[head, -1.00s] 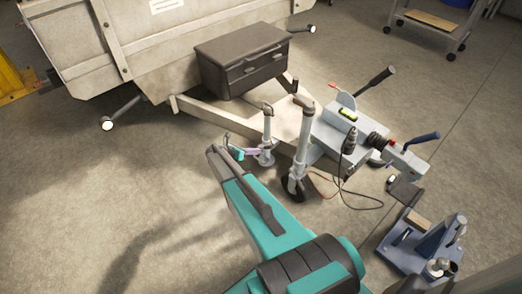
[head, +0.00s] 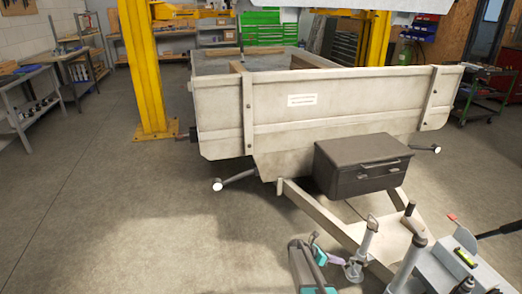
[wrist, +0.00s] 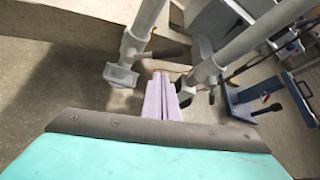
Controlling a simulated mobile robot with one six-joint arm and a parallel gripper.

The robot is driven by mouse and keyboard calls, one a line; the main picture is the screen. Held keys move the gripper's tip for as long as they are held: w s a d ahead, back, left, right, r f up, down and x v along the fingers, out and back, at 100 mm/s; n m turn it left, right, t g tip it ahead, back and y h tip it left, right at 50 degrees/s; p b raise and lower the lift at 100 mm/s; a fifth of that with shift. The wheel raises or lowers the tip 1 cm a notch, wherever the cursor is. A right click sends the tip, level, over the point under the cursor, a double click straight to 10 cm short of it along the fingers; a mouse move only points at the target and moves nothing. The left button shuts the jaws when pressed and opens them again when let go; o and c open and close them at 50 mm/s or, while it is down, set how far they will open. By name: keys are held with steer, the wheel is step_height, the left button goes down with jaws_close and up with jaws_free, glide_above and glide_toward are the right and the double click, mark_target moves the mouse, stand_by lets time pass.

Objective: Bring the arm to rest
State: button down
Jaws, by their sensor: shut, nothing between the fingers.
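My gripper (head: 336,260) shows low in the head view, its teal body and lilac fingers close beside the foot of a grey prop stand (head: 370,240). In the wrist view its lilac fingers (wrist: 162,98) are together, with nothing seen between them. They point between two grey metal posts, the left post (wrist: 142,35) and the right post (wrist: 245,45). I cannot tell whether they touch either one. My arm's teal link fills the bottom of the wrist view and is mostly cut off in the head view.
The pale trailer (head: 330,135) stands behind my gripper, with a dark toolbox (head: 350,180) on its drawbar. A jack post (head: 410,255) and the grey coupling unit (head: 455,265) are at the right. Yellow lift columns (head: 141,70) stand behind. The floor at the left is clear.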

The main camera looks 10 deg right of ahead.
steer(key=s+a+f+m+g+y+p, duration=0.1)
steer(key=s+a+f+m+y, duration=0.15)
steer(key=s+a, duration=0.85)
steer(key=s+a+f+m+g+y, duration=0.1)
steer(key=s+a+f+m+y, duration=0.15)
steer(key=s+a, duration=0.9)
steer(key=s+a+r+m+y, duration=0.2)
steer(key=s+a+m+y, duration=0.1)
steer(key=s+a+m, duration=0.3)
steer(key=s+a+r+m+g+y, duration=0.1)
steer(key=s+a+r+m+y, duration=0.1)
steer(key=s+a+m+y, duration=0.2)
steer(key=s+a+m, duration=0.3)
steer(key=s+m, duration=0.3)
steer(key=s, duration=0.2)
steer(key=shift+s+r+p, duration=0.2)
steer(key=shift+s+p, duration=0.05)
steer(key=shift+p, duration=0.1)
steer(key=shift+a, duration=0.1)
